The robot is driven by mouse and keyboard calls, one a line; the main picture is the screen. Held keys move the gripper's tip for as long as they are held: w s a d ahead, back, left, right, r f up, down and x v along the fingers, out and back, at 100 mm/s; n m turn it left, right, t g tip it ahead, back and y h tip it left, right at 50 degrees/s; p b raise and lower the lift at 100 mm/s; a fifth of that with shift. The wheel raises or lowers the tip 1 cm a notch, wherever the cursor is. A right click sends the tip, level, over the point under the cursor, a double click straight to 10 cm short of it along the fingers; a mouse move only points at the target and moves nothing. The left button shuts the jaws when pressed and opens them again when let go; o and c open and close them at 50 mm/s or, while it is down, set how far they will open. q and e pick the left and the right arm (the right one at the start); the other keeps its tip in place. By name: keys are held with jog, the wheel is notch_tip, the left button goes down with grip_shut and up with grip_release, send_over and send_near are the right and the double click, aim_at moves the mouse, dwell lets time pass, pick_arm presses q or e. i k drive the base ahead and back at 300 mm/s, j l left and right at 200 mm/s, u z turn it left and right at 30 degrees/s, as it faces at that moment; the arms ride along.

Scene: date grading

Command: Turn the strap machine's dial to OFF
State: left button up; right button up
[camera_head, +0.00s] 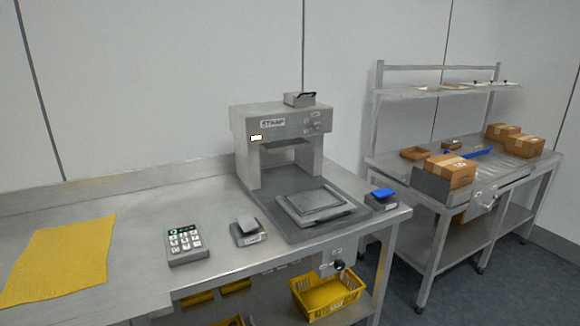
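The strap machine (240,125), a grey frame with a "STRAP" label, stands on the steel bench in the middle of the view. Small round controls (311,126) show on the right of its upper front; their markings are too small to read. A dark round knob (339,265) sits on a labelled plate at the bench's front edge, below the machine. I cannot tell which of these is the dial or where it points. Neither of my grippers is in view.
A yellow mat (60,262), a keypad (184,244) and a small grey device (247,232) lie left of the machine. A blue-topped device (382,199) is at its right. A yellow basket (326,296) sits below. A second bench (440,222) with cardboard boxes (447,170) stands right.

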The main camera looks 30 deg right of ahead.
aim_at(317, 126)
jog(key=i+l+u, duration=0.15)
jog(key=l, duration=0.3)
jog(key=i+l+u, duration=0.15)
jog(key=l, duration=0.3)
jog(key=l+u, duration=0.15)
jog(key=l, duration=0.35)
